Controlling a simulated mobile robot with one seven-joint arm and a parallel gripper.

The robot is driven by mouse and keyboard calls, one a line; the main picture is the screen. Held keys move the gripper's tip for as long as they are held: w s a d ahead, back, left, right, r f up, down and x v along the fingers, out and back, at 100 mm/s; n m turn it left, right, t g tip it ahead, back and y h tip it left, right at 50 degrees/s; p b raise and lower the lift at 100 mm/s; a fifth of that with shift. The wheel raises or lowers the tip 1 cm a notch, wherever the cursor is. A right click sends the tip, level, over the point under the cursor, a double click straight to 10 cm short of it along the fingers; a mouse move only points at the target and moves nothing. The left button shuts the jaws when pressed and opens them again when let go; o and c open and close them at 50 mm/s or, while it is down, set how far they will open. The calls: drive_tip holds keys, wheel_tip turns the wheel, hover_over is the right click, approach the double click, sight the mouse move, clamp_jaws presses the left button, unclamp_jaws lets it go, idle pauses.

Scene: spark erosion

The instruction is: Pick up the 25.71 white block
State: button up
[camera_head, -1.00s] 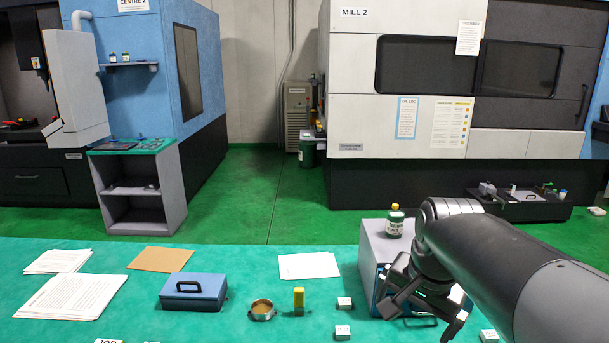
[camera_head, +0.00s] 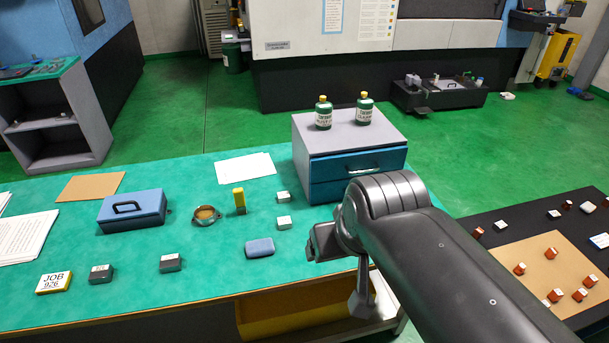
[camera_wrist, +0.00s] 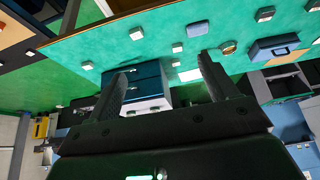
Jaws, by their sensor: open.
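Two small white blocks stand on the green table in the head view, one by the cabinet's left side (camera_head: 283,197) and one nearer (camera_head: 284,223). The wrist view shows several small white blocks, including one near the table's middle (camera_wrist: 177,47), one near its edge (camera_wrist: 136,33) and one at left (camera_wrist: 87,65). Their markings are too small to read, so I cannot tell which is 25.71. My gripper (camera_head: 337,272) is open and empty, right of the white blocks near the table's front right. Its two fingers frame the blue drawers in the wrist view (camera_wrist: 163,66).
A grey cabinet with blue drawers (camera_head: 345,165) carries two green bottles. A yellow-topped piece (camera_head: 239,200), a round metal dish (camera_head: 207,215), a blue-grey block (camera_head: 260,248) and a blue box (camera_head: 132,211) stand left. A dark table (camera_head: 480,222) with red-brown blocks is at right.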

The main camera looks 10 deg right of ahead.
drive_tip(key=c, duration=0.3)
drive_tip(key=w+d+f+g, duration=0.2)
drive_tip(key=w+f, duration=0.1)
drive_tip(key=w, duration=0.4)
drive_tip(key=w+d+f+g, duration=0.2)
drive_tip(key=w, duration=0.5)
drive_tip(key=w+d+f+n+g, duration=0.1)
drive_tip(key=w+d+f+g, duration=0.15)
drive_tip(key=w+f, duration=0.35)
drive_tip(key=w+d+f+g, duration=0.1)
drive_tip(key=w+d+f, duration=0.35)
drive_tip(key=f, duration=0.65)
drive_tip(key=s+f, duration=0.1)
drive_tip(key=f, duration=0.7)
drive_tip(key=shift+s+a+f, duration=0.15)
drive_tip(key=shift+a+f, duration=0.05)
drive_tip(key=shift+a, duration=0.05)
